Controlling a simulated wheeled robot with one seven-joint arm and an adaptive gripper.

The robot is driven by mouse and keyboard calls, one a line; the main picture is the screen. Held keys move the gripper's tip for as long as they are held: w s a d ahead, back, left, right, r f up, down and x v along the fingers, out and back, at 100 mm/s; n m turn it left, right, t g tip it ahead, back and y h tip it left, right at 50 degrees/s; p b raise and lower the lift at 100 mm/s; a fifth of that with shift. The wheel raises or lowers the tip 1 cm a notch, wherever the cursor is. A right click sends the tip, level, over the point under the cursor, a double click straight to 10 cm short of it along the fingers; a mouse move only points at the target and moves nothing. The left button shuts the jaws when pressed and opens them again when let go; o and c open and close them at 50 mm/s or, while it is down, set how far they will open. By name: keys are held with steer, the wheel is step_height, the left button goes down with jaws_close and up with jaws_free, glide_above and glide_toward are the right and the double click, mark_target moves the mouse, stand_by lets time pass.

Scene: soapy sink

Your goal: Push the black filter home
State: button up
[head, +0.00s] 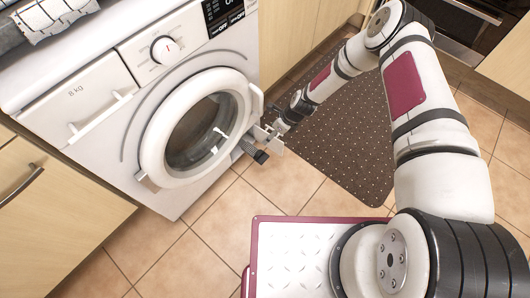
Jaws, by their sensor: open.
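The black filter (261,156) appears as a dark ribbed knob on a short greyish stem. It sticks out at the lower right of the washing machine's front (190,198), just right of the round door. My gripper (267,136) is open, just above and right of the filter and close to the machine's front. It is small in the picture, so I cannot tell whether it touches the filter. The filter's inner end and its socket are hidden.
The round washing machine door (158,147) is closed or nearly so, close to my gripper. A dark dotted mat (345,140) lies on the tiled floor (210,240) to the right. Wooden cabinets (60,215) flank the machine. Some tiled floor in front is clear.

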mark_target(252, 149)
steer(key=a+f+b, duration=0.2)
steer(key=f, duration=0.4)
steer(key=a+f+m+b, duration=0.1)
steer(key=a+f+b, duration=0.1)
steer(key=f, duration=0.4)
steer(key=a+f+m+b, duration=0.1)
steer(key=f+b, duration=0.2)
steer(key=f, duration=0.3)
steer(key=shift+s+a+f, duration=0.15)
steer(key=shift+a+f, duration=0.1)
steer(key=shift+a, duration=0.15)
jaws_close()
steer(key=shift+w+a+b, duration=0.4)
steer(key=shift+w+a, duration=0.2)
steer(key=shift+a, duration=0.2)
steer(key=shift+w+a+b, duration=0.35)
steer(key=shift+w+a, duration=0.25)
steer(key=shift+a, duration=0.15)
jaws_free()
steer(key=shift+r, duration=0.1)
